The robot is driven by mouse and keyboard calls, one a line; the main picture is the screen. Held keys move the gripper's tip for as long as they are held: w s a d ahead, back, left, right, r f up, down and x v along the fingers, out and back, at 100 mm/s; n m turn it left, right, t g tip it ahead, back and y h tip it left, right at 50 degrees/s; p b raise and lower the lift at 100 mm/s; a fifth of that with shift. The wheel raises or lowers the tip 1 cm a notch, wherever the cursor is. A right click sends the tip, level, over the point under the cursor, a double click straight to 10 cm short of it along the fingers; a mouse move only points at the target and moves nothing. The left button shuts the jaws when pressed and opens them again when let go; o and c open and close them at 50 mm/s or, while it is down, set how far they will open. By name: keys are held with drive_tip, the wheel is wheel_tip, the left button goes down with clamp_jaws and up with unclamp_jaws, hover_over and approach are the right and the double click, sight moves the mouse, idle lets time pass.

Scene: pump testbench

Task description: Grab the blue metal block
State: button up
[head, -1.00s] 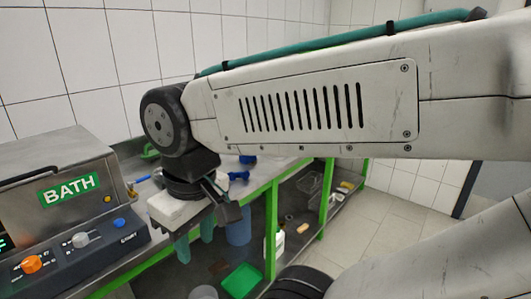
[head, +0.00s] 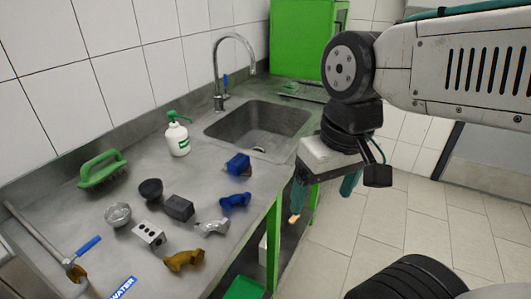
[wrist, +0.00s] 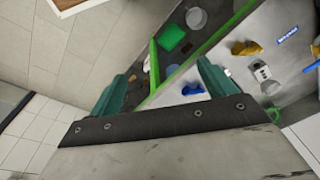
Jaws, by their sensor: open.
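A blue block (head: 238,164) sits on the metal counter, in front of the sink's near corner. A blue curved fitting (head: 235,202) lies just nearer than it. My gripper (head: 324,190) is open and empty, pointing down beyond the counter's right edge, to the right of and apart from the block. In the wrist view my green fingers (wrist: 163,85) are spread wide. A small blue piece (wrist: 193,89) shows by the right finger in that view; I cannot tell which blue part it is.
Near the block are a dark block (head: 179,208), a silver block (head: 149,235), a silver fitting (head: 211,227) and a brass fitting (head: 184,260). A white spray bottle (head: 178,139) and green brush (head: 103,169) stand farther left. The sink (head: 258,130) lies behind.

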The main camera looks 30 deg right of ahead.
sight(241, 160)
drive_tip(key=w+a+f+m+t+y, duration=0.1)
drive_tip(key=w+a+f+m+y, duration=0.1)
drive_tip(key=w+a+m+y, duration=0.55)
drive_tip(key=w+a+f+m+t+y, duration=0.1)
drive_tip(key=w+a+f+m+y, duration=0.3)
drive_tip(key=w, duration=0.6)
drive_tip(key=w+d+f+m+t+h, duration=0.1)
drive_tip(key=w+d+f+m+t, duration=0.2)
drive_tip(key=w+d+m, duration=0.1)
drive_tip(key=w+d+f+m+t+h, duration=0.2)
drive_tip(key=w+d+f+m, duration=0.1)
drive_tip(key=w+m, duration=0.3)
drive_tip(key=w+d+f+m+t+h, duration=0.2)
drive_tip(key=w+d+f+m+t, duration=0.1)
drive_tip(key=w+d+m, duration=0.2)
drive_tip(key=shift+w+d+f+m+t, duration=0.15)
drive_tip(key=shift+w+m, duration=0.1)
drive_tip(key=shift+m, duration=0.45)
drive_tip(key=shift+w+d+f+m+t, duration=0.1)
drive_tip(key=shift+w+d+m+t, duration=0.1)
drive_tip(key=shift+m, duration=0.45)
drive_tip(key=shift+w+a+f, duration=0.1)
drive_tip(key=shift+w+f, duration=0.1)
drive_tip(key=shift+w, duration=0.1)
drive_tip(key=x, duration=0.7)
drive_tip(key=shift+s+f, duration=0.1)
drive_tip(key=shift+f, duration=0.05)
drive_tip(key=c, duration=1.2)
